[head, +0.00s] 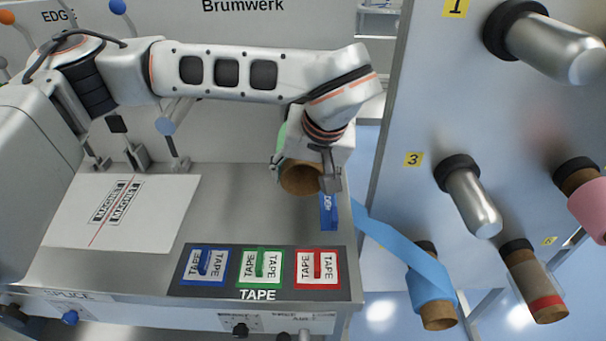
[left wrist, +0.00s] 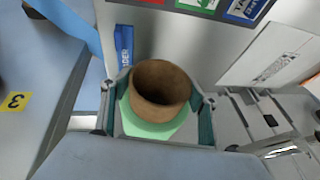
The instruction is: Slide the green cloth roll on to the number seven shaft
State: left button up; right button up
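The green cloth roll shows its brown cardboard core (head: 300,179) and a strip of green cloth (head: 281,139) in the head view. In the left wrist view its core (left wrist: 160,88) stands out of a green cloth band (left wrist: 150,128). My left gripper (head: 306,174) has one finger on each side of the roll and holds it above the steel table. Its fingers also flank the roll in the left wrist view (left wrist: 157,117). No shaft label reading seven is legible. My right gripper is not in view.
A panel right of the table carries bare shaft 1 (head: 545,45) and bare shaft 3 (head: 472,200). A blue web runs to a blue roll (head: 430,287). A red-banded roll (head: 535,285) and a pink roll (head: 588,200) sit on other shafts. Tape pads (head: 262,268) lie on the table.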

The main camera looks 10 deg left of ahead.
pick_arm(q)
jog(key=c, duration=0.9)
jog(key=shift+w+a+r+p, duration=0.1)
jog(key=shift+w+p, duration=0.1)
jog(key=shift+w, duration=0.45)
jog(key=shift+w+a+r+p, duration=0.1)
jog(key=shift+w+p, duration=0.05)
jog(key=shift+w, duration=0.45)
jog(key=o, duration=1.6)
jog(key=shift+f, duration=0.1)
jog(key=v, duration=1.2)
